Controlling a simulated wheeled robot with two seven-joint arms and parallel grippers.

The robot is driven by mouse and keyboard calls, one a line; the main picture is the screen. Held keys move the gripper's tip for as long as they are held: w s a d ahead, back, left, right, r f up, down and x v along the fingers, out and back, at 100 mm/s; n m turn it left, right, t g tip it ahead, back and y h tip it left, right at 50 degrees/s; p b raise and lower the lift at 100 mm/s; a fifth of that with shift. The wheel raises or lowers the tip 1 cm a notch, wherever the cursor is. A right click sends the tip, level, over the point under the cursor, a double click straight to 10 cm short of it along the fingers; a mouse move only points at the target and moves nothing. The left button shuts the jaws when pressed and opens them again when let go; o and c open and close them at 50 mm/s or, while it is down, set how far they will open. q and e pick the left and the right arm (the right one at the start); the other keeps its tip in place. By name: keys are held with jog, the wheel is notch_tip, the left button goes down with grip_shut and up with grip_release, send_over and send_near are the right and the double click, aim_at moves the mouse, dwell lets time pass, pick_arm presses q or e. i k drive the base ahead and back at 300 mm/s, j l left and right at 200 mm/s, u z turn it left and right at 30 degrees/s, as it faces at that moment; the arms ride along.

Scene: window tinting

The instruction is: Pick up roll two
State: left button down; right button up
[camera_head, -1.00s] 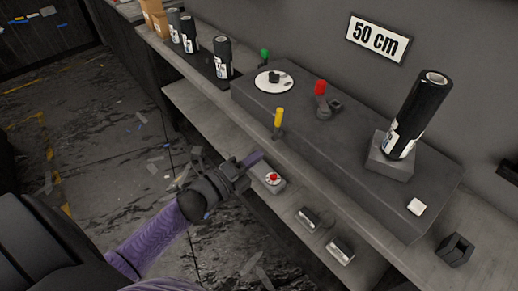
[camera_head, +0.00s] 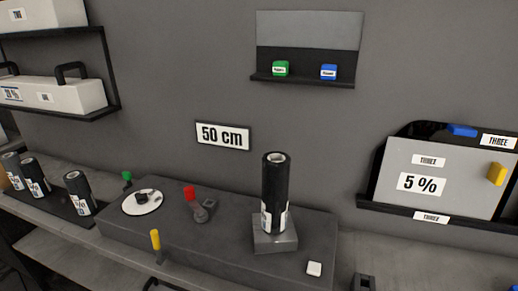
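Several black film rolls with white labels are in view. One tall roll (camera_head: 275,190) stands upright on a small grey block (camera_head: 275,241) on the machine. At the far left, a row of shorter rolls stands on a dark mat: a front roll (camera_head: 79,193), a middle roll (camera_head: 35,178) and a back roll (camera_head: 13,170). I cannot read which of them is roll two. Neither of my grippers shows in the view now.
The grey machine (camera_head: 215,258) carries a white dial (camera_head: 142,202), red (camera_head: 190,193), green (camera_head: 127,176) and yellow (camera_head: 155,239) knobs and a white button (camera_head: 314,268). A "50 cm" sign (camera_head: 223,135) hangs above. A panel marked 5 % (camera_head: 438,178) rests at right.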

aim_at(276, 166)
jog(key=k+j+u, duration=0.4)
jog(key=j, duration=1.2)
jog(key=j+u, duration=0.45)
jog(key=j, duration=1.1)
